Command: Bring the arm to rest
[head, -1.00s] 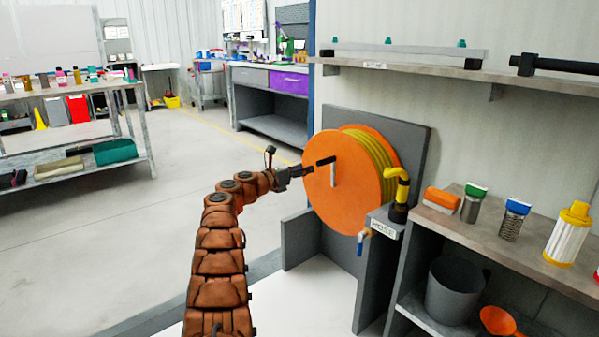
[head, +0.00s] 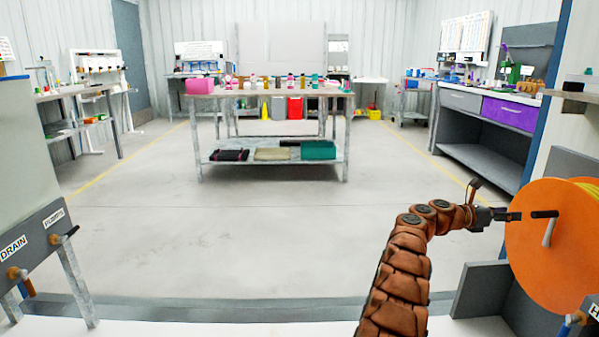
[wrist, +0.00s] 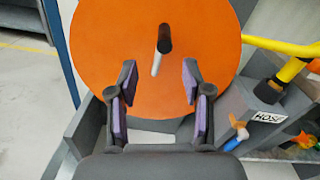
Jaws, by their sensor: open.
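My arm reaches out at the lower right of the head view, bent toward the orange hose reel (head: 549,255). My gripper (head: 519,216) is beside the reel's face, close to its black crank handle (head: 545,214). In the wrist view my gripper (wrist: 160,80) is open, its purple-padded fingers apart with nothing between them. The crank handle (wrist: 165,39) on its pale stem shows beyond the fingertips, in front of the orange disc (wrist: 110,35). Whether a finger touches the reel I cannot tell.
A grey valve block with a HOSE label (wrist: 268,118) and a yellow hose (wrist: 290,70) are right of the reel. A steel table (head: 270,167) stands across the room. A panel with a DRAIN label (head: 13,249) is at left. The floor between is clear.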

